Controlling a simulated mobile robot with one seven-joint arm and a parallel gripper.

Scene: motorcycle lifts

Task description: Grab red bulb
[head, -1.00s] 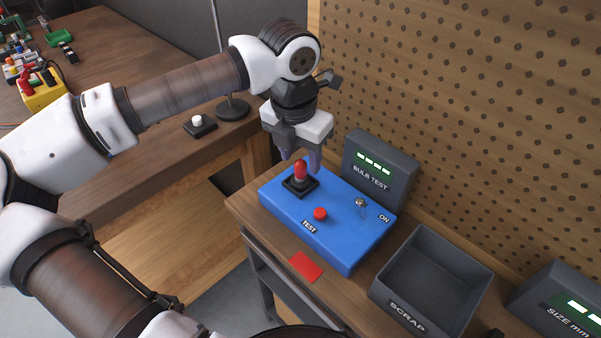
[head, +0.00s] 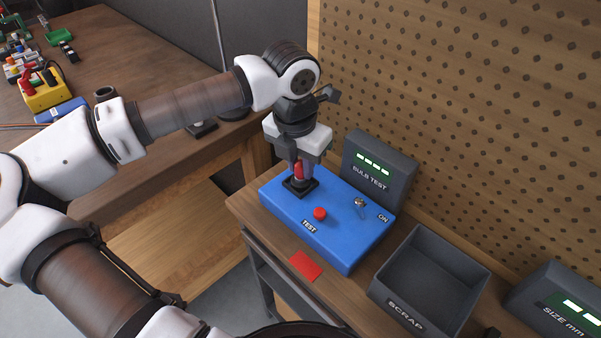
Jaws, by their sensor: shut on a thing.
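The red bulb (head: 299,171) stands upright in a black socket (head: 300,187) on top of the blue test box (head: 347,244). My gripper (head: 302,170) points down over the socket and is shut on the bulb. The fingers hide the upper part and sides of the bulb. The blue box also carries a red TEST button (head: 320,213) and a toggle switch (head: 361,203) beside an ON label.
A grey BULB TEST display (head: 378,172) with green lights stands behind the box. An empty-looking SCRAP bin (head: 430,280) and a SIZE mm display (head: 560,305) are to the right. A red card (head: 305,266) lies in front. A pegboard (head: 460,120) rises behind.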

